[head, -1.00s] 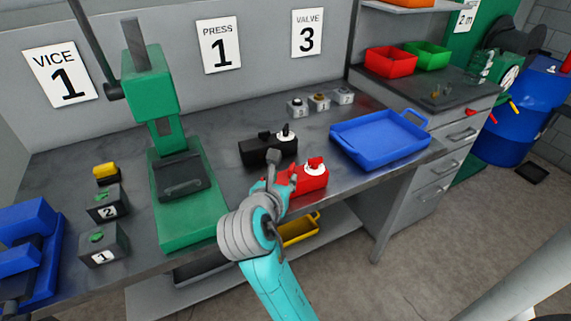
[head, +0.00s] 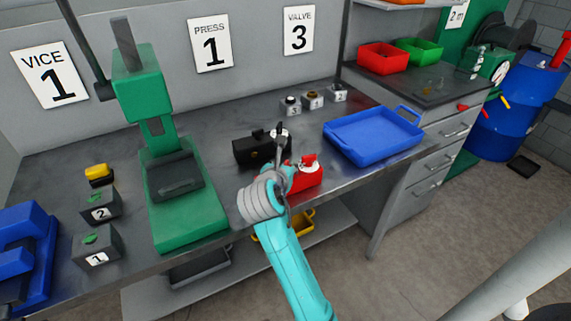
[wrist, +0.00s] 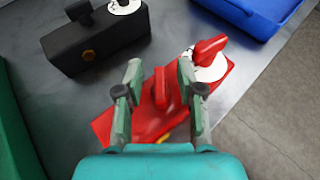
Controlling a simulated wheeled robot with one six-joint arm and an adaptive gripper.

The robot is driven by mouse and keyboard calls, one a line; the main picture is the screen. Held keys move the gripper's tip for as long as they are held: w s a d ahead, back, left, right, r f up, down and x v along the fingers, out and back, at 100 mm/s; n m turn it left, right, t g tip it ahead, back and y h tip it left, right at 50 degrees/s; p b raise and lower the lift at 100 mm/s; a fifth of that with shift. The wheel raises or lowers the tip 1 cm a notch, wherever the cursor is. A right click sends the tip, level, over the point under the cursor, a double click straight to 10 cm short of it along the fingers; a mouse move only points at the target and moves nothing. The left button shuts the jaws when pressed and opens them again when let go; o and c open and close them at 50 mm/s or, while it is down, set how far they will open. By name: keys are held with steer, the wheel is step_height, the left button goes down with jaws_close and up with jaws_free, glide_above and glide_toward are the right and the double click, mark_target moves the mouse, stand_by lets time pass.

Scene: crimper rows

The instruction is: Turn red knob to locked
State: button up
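A red box (head: 305,181) stands near the front edge of the bench, with a red knob (head: 309,160) on a white dial at its right end. In the wrist view this red knob (wrist: 209,50) points up and right, ahead and to the right of my fingers. A second upright red handle (wrist: 161,90) on the same box (wrist: 222,72) stands between my fingers. My gripper (wrist: 160,68) is open, one finger on each side of that handle, with gaps visible. In the head view my gripper (head: 283,165) hides the left of the box. Dial markings are too small to read.
A black box (head: 254,150) with a white dial and black knob stands just behind and left. A blue tray (head: 372,157) lies to the right. A green press (head: 180,205) stands left. Small numbered blocks (head: 312,101) sit at the back.

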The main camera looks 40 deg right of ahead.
jaws_close()
steer(key=shift+a+m+g, duration=0.1)
steer(key=shift+m+g, duration=0.3)
steer(key=m+g+h, duration=0.2)
steer(key=m+g, duration=0.2)
steer(key=g, duration=0.1)
steer(key=shift+w+r+m, duration=0.1)
steer(key=shift+m, duration=0.2)
steer(key=shift+m+g+y, duration=0.3)
steer(key=shift+m+g, duration=2)
steer(key=shift+g, duration=0.5)
jaws_free()
